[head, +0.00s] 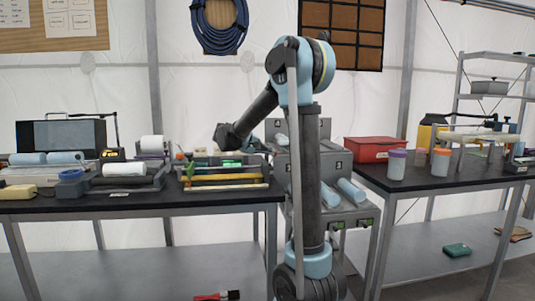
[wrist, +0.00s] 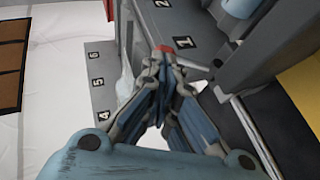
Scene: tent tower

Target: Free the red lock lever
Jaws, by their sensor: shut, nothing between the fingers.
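A small red piece (wrist: 166,48), which looks like the lock lever, shows in the wrist view just beyond my fingertips, beside the plate marked 1. Only a little of it is visible, and I cannot tell whether the fingers touch it. My gripper (wrist: 164,66) has its fingertips together with nothing seen between them. In the head view the gripper cannot be made out clearly, and no red lever is distinguishable there. A grey rack (head: 325,158) with blue rolls (head: 350,190) stands behind my arm. Numbered grey plates (wrist: 101,90) show in the wrist view.
A black bench (head: 110,203) at left holds a tray with yellow and green bars (head: 225,178), rolls and tools. Another bench (head: 440,177) at right holds a red box (head: 376,150) and jars. In the wrist view, grey walls crowd the right of the fingers.

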